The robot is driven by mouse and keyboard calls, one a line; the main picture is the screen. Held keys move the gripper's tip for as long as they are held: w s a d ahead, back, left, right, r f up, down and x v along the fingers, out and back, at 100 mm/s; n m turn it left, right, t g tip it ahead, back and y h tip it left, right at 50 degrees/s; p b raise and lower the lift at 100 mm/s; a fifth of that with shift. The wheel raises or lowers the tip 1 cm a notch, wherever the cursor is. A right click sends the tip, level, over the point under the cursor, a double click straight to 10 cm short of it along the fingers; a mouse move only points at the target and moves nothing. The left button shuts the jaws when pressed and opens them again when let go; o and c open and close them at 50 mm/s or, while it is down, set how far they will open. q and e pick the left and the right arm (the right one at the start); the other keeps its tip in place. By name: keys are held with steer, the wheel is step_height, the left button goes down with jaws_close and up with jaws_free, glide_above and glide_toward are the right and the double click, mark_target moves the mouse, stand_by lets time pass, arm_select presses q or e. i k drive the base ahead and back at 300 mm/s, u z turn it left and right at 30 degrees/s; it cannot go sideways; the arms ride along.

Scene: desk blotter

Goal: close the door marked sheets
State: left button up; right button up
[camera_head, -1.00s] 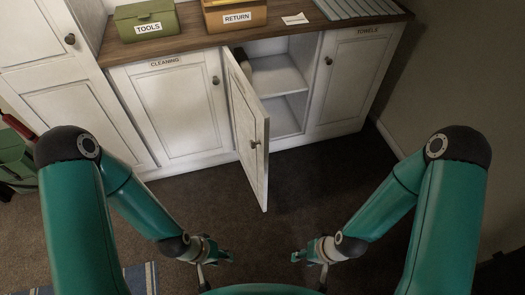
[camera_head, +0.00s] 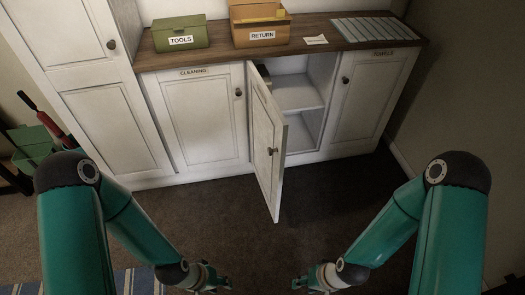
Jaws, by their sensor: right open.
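A white cabinet door (camera_head: 266,145) stands ajar in the middle of the low cabinet, hinged on its left side and swung out toward me. My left gripper (camera_head: 222,284) is low in the picture, in front of the cabinet and apart from the door, and looks open. My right gripper (camera_head: 303,284) is open and empty, also apart from the door. The bottom edge partly cuts off both.
The CLEANING door (camera_head: 202,120) and TOWELS door (camera_head: 362,105) are shut. On the wooden top (camera_head: 300,30) are a green TOOLS box (camera_head: 180,32), a RETURN box (camera_head: 259,25), a paper and a striped mat. Dark floor lies clear before the cabinet; a blue rug is at lower left.

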mark_target(268, 127)
steer(key=u, duration=0.05)
steer(key=i, duration=0.85)
steer(key=z, duration=0.2)
steer(key=k, duration=0.9)
steer(key=u, duration=0.15)
steer(key=i, duration=0.9)
steer(key=z, duration=0.05)
